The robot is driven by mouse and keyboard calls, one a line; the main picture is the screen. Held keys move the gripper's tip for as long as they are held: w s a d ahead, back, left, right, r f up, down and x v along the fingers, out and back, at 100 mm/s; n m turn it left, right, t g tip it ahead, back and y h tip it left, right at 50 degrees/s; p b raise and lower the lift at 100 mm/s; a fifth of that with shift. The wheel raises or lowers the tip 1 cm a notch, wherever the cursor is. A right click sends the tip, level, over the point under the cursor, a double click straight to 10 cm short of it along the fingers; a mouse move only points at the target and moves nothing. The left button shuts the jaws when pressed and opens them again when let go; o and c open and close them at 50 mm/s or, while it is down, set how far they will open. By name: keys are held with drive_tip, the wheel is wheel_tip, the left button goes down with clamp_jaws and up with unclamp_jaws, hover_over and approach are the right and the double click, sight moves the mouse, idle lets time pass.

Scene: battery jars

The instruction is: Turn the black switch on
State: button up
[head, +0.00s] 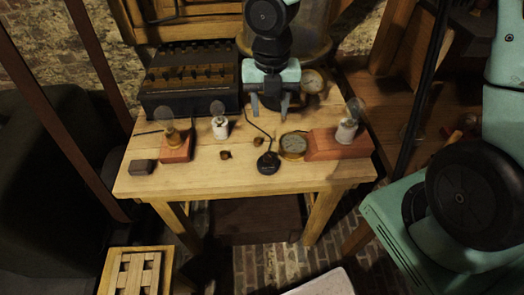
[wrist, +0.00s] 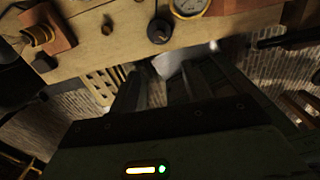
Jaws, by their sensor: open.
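A round black piece with a small knob, which looks like the black switch (head: 268,162), lies near the front middle of the wooden table. A dark cord runs from it towards the back. It also shows at the top of the wrist view (wrist: 160,31), beyond the fingers. Whether it is on or off is too small to tell. My gripper (head: 270,106) is open and empty, fingers pointing down, above the table and behind the switch in the head view. In the wrist view the spread fingers (wrist: 166,88) hold nothing.
Bulbs stand on a left wooden block (head: 178,150), a white holder (head: 220,128) and a right wooden block (head: 325,147). A brass gauge (head: 293,145) sits close beside the switch. A dark slotted box (head: 190,80) stands behind. A small dark block (head: 142,167) lies front left.

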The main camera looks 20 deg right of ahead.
drive_tip(key=b, duration=0.3)
approach(268, 155)
wheel_tip(268, 155, down, 9)
idle(0.3)
drive_tip(key=c, duration=1)
